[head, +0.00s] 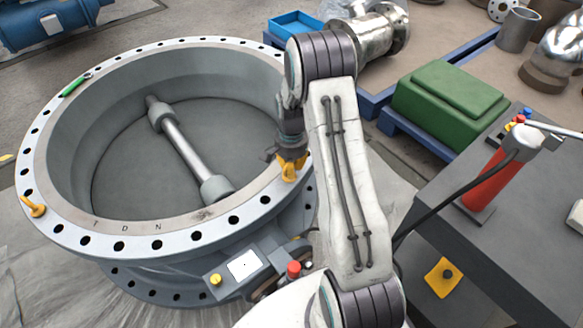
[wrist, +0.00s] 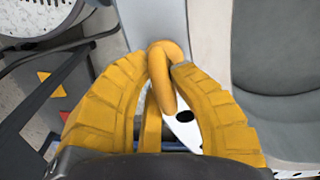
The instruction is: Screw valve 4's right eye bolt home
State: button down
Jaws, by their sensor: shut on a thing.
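The big grey butterfly valve (head: 190,222) lies flat with its holed flange up; I cannot read a number 4 on it. My gripper (head: 290,166) points down at the right side of the flange. In the wrist view its yellow fingers (wrist: 164,68) are shut on the right eye bolt (wrist: 166,47), an orange ring between the fingertips. In the head view the fingers hide most of that bolt. Its shank and the hole below are hidden, so I cannot tell how deep it sits. A second orange eye bolt (head: 34,207) stands at the flange's left edge.
A green pen-like tool (head: 74,86) lies on the flange's far left. A dark bench (head: 475,235) with a red cylindrical tool (head: 490,180) stands at right. A green case (head: 450,107) and a blue bin (head: 297,24) lie behind.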

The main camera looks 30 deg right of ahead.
jog(key=c, duration=1.1)
grip_release()
jog(key=shift+r, duration=0.1)
notch_tip(320, 180, up, 12)
jog(key=shift+f, duration=0.15)
